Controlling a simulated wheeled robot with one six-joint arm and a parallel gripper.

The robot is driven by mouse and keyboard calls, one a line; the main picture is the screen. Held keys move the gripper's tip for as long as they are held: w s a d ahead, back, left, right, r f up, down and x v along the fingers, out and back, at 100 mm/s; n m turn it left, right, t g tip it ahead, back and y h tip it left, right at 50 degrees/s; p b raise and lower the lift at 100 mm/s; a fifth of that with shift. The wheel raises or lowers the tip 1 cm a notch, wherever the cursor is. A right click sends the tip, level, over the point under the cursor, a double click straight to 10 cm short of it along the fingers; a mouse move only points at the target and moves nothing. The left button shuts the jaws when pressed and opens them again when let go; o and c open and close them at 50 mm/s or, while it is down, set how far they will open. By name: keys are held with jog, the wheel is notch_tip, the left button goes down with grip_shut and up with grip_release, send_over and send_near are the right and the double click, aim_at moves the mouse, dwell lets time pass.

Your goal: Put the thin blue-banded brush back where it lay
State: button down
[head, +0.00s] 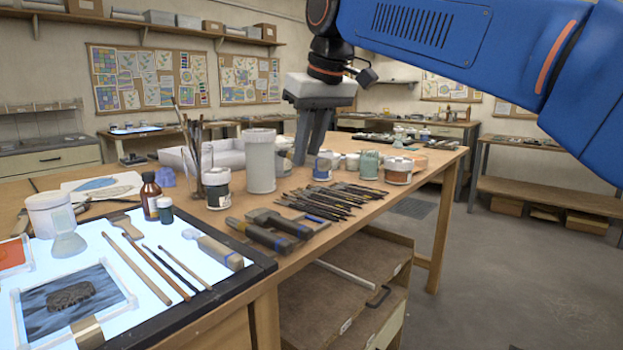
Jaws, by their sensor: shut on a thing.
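My gripper (311,157) hangs from the arm with its fingers pointing down, above the far part of the wooden table, among the jars. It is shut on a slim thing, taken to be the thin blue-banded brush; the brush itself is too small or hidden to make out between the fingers. A row of several dark, thin brushes (335,199) lies on the table in front of and below the gripper. A small blue patch shows at the near side of that row. I cannot tell an empty place in the row.
A white cylinder (261,160) and several paint jars (398,171) stand close around the gripper. Two thick dark-handled tools (262,235) lie nearer. A lit panel (95,250) with sticks, brushes and glass is at the left front. An upright brush holder (196,150) stands left.

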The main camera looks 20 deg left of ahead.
jog(key=shift+w+a+f+n+g+y, duration=0.15)
jog(key=shift+f+n, duration=0.3)
jog(key=shift+f, duration=1.45)
jog(key=shift+w+f+n+g+y, duration=0.15)
jog(key=shift+f+n, duration=0.25)
jog(key=shift+f, duration=1.5)
jog(key=shift+w+a+f+n, duration=0.15)
jog(key=shift+f+n, duration=0.3)
jog(key=shift+f, duration=1.45)
jog(key=shift+d+f, duration=0.1)
jog(key=shift+f, duration=0.45)
jog(key=c, duration=1.6)
grip_release()
